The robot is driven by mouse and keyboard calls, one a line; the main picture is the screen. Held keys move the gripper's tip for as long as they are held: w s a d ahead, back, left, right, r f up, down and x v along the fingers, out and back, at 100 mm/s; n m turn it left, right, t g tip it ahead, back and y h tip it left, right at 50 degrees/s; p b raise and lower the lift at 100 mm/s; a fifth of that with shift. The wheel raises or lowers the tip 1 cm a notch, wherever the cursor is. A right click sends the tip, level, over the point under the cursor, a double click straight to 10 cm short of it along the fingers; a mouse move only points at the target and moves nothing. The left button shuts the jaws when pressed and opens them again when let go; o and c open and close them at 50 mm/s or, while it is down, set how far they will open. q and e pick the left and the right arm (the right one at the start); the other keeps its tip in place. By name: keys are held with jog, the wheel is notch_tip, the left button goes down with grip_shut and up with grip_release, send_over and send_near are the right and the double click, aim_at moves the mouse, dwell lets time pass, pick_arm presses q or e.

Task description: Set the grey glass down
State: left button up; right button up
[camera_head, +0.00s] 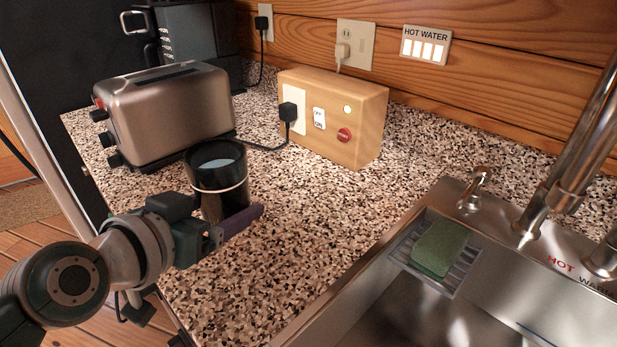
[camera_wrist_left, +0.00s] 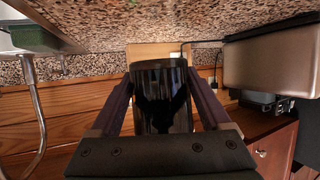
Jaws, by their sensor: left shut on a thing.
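The grey glass (camera_head: 217,178) is dark, with a pale band around it and a light bluish surface inside its mouth. It is upright over the speckled counter, in front of the toaster. My left gripper (camera_head: 226,210) is shut on it from the lower left, one purple finger crossing low in front of it. In the left wrist view the glass (camera_wrist_left: 161,95) stands between the two fingers (camera_wrist_left: 160,88). The finger hides its base in the head view, so I cannot tell whether it touches the counter. My right gripper is not in view.
A steel toaster (camera_head: 168,112) stands close behind the glass, with a coffee machine (camera_head: 195,40) behind it. A wooden switch box (camera_head: 333,115) with a plugged cord is at the back. A sink (camera_head: 440,310) with a green sponge (camera_head: 439,247) is at right. Counter (camera_head: 300,215) between is clear.

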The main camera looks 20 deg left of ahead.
aim_at(237, 259)
pick_arm(q)
notch_tip(237, 259, down, 4)
jog(key=shift+r+b, duration=0.1)
jog(key=shift+b, duration=0.5)
jog(key=shift+f+b, duration=1.15)
jog(key=shift+f, duration=0.9)
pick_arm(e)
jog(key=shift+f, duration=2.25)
